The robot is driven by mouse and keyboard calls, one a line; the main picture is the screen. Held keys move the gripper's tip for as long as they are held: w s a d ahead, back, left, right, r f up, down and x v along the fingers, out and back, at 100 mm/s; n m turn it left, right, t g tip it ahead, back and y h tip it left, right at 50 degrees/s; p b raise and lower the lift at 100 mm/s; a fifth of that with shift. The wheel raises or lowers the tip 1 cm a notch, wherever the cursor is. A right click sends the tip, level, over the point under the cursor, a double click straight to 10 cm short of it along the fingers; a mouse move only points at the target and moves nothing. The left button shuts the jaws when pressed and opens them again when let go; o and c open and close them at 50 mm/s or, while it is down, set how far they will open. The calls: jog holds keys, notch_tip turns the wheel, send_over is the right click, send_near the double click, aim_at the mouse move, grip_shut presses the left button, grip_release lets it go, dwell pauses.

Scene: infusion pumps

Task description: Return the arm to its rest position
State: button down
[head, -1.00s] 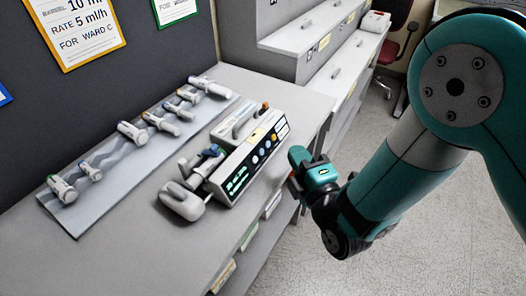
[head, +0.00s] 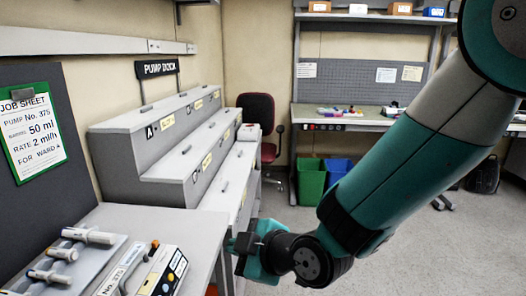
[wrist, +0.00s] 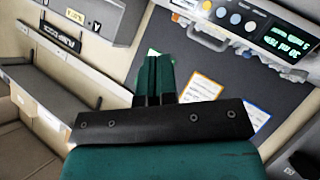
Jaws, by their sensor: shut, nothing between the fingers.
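My teal arm reaches in from the upper right of the head view. My gripper (head: 240,246) is at its lower end, beside the grey counter's right edge and apart from it. In the wrist view the two teal fingers (wrist: 153,78) are together with nothing between them. The infusion pump (head: 164,272) stands on the counter at the lower left of the head view, partly cut off. It also shows upside down at the top right of the wrist view (wrist: 232,24), its display lit.
Syringes lie on a grey rack (head: 100,255) at lower left. A job sheet (head: 32,132) hangs on the dark panel. The stepped pump dock (head: 150,165) stands beyond the counter. A red chair (head: 256,115), a green bin (head: 311,180) and a workbench (head: 350,122) are behind. Grey floor is open at lower right.

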jog(key=s+d+r+m+g+h, duration=0.3)
jog(key=s+d+r+m+g, duration=0.1)
jog(key=s+d, duration=0.5)
jog(key=s+d+r+m+g+h, duration=0.2)
jog(key=s+d+r+m+g, duration=0.1)
jog(key=s+d+m, duration=0.4)
jog(key=s+d+r, duration=0.1)
jog(key=s+d, duration=0.1)
jog(key=d, duration=0.2)
jog(key=shift+s+r+g+h, duration=0.15)
jog(key=shift+s+g+h, duration=0.1)
jog(key=shift+g+h, duration=0.15)
jog(key=shift+a, duration=0.1)
